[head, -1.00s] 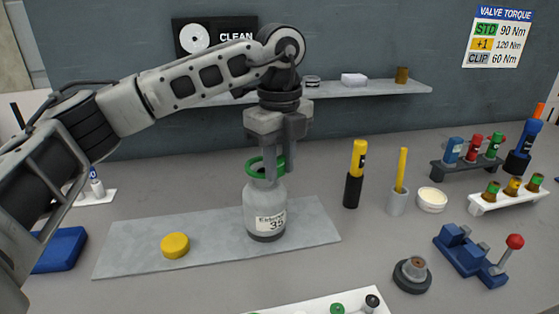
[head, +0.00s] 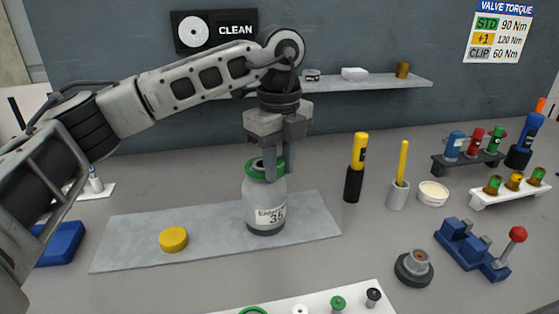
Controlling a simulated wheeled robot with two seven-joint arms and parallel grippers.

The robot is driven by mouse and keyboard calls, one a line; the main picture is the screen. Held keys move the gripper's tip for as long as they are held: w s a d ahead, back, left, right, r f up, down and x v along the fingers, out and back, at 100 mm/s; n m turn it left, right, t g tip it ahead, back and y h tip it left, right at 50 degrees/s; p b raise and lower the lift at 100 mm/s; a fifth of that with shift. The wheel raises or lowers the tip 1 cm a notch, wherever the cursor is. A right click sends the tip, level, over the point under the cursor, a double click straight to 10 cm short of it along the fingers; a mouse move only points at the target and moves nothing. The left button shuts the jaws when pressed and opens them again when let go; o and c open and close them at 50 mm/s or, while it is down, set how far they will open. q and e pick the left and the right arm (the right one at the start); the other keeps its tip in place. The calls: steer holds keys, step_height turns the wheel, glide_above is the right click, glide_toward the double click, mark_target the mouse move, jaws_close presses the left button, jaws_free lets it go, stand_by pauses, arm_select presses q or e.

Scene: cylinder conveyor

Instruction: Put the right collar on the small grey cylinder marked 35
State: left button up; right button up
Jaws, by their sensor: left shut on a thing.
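The small grey cylinder marked 35 (head: 265,208) stands upright on a grey mat (head: 130,250), its label facing me. A green collar (head: 278,172) is at its top and appears to be around the neck, low against the shoulder. My left gripper (head: 269,175) points straight down over the cylinder, shut on the green collar. Its fingers hide part of the collar and neck, so I cannot tell whether the collar is fully seated. My right gripper is not in view.
A white tray (head: 320,301) with small parts, including another green ring, is at the front edge. A round dark fitting (head: 414,270) and a blue clamp (head: 470,250) stand at right. Yellow tools stand behind.

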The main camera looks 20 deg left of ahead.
arm_select(q)
steer(key=shift+f+b, duration=0.35)
steer(key=shift+f, duration=0.25)
steer(key=o, duration=1)
steer(key=shift+r+p, duration=2.2)
steer(key=shift+r, duration=0.8)
